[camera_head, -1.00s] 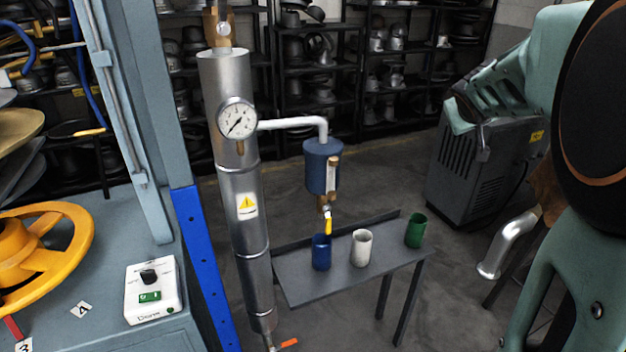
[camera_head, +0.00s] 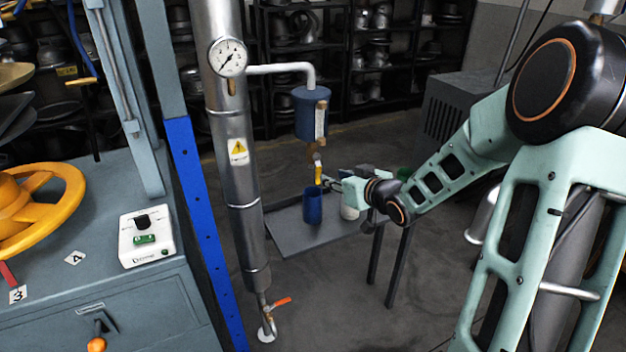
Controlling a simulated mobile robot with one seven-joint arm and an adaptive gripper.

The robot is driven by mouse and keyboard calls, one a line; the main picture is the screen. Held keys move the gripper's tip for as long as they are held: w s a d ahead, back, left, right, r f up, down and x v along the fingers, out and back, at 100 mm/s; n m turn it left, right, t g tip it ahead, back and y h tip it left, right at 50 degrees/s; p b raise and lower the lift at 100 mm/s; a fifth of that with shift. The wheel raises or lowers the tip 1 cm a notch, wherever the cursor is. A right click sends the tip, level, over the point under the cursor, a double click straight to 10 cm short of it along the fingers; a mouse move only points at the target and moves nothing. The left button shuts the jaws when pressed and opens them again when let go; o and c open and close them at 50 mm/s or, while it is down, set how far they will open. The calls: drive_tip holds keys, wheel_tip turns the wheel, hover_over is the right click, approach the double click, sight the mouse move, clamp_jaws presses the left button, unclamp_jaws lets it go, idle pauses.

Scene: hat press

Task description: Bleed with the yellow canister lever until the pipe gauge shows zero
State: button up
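The blue canister (camera_head: 312,112) hangs from a white pipe off the tall silver pipe (camera_head: 232,180). The yellow lever (camera_head: 319,173) points down under the canister, above a blue cup (camera_head: 313,206). The round pipe gauge (camera_head: 228,57) has a white face; its needle points to the lower left, and the numbers are too small to read. My gripper (camera_head: 328,181) is at the right of the lever, its tip at or very close to it. Whether it touches the lever, and how far its fingers are apart, cannot be made out.
The cups stand on a grey bench (camera_head: 290,237); a white cup (camera_head: 349,211) is partly hidden behind my gripper, and a green cup (camera_head: 404,173) behind my arm. An orange-handled valve (camera_head: 281,301) is at the pipe's foot. A control box (camera_head: 146,236) sits on the left cabinet.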

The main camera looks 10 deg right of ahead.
sight(319, 173)
drive_tip(key=b+x, duration=0.1)
drive_tip(key=x, duration=0.9)
drive_tip(key=shift+w+a+f+b, duration=0.15)
drive_tip(key=shift+w+b, duration=0.2)
drive_tip(key=shift+b, duration=0.05)
drive_tip(key=shift+c, duration=0.4)
clamp_jaws()
